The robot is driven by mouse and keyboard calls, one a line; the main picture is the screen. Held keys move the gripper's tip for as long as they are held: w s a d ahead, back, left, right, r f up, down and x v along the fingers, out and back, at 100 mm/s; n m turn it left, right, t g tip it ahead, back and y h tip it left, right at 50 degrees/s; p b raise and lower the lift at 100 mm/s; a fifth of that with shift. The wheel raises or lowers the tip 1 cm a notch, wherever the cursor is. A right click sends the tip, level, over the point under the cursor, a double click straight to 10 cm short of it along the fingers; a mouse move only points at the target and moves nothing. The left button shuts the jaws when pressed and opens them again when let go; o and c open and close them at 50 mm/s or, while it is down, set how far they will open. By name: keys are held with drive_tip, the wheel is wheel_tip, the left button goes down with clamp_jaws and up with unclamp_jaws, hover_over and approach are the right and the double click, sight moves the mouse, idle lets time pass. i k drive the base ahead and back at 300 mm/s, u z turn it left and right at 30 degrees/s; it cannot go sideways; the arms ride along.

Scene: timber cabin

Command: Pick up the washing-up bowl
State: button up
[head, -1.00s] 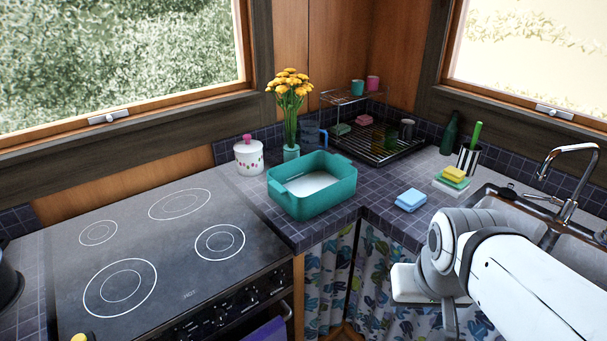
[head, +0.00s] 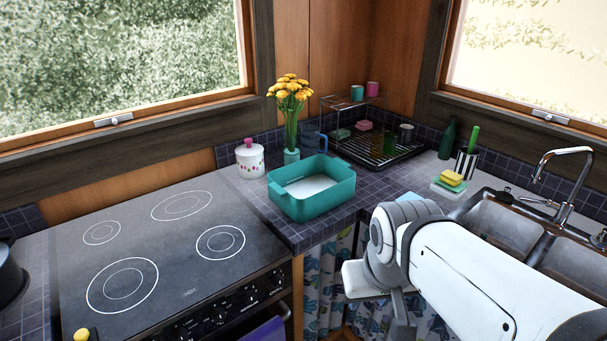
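The washing-up bowl (head: 318,203) is a teal, rectangular tub with a pale inside bottom. It stands upright on the tiled corner counter, just right of the hob. My arm reaches in from the lower right, and its end (head: 372,280) is in front of the counter edge, to the right of and nearer than the bowl. It is apart from the bowl. The fingertips do not show clearly, so I cannot tell whether my gripper is open or shut.
A vase of yellow flowers (head: 290,110) and a white lidded pot (head: 250,159) stand close behind the bowl. A dish rack (head: 375,145) is behind right. The hob (head: 165,255) is left, the sink (head: 500,230) right. Sponges (head: 451,180) lie on the counter.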

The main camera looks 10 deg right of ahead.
sight(306, 188)
drive_tip(key=z, duration=0.05)
drive_tip(key=i, duration=0.95)
drive_tip(key=z, duration=0.85)
drive_tip(key=k, duration=1.6)
drive_tip(key=u, duration=0.75)
drive_tip(key=i, duration=1)
drive_tip(key=u, duration=0.05)
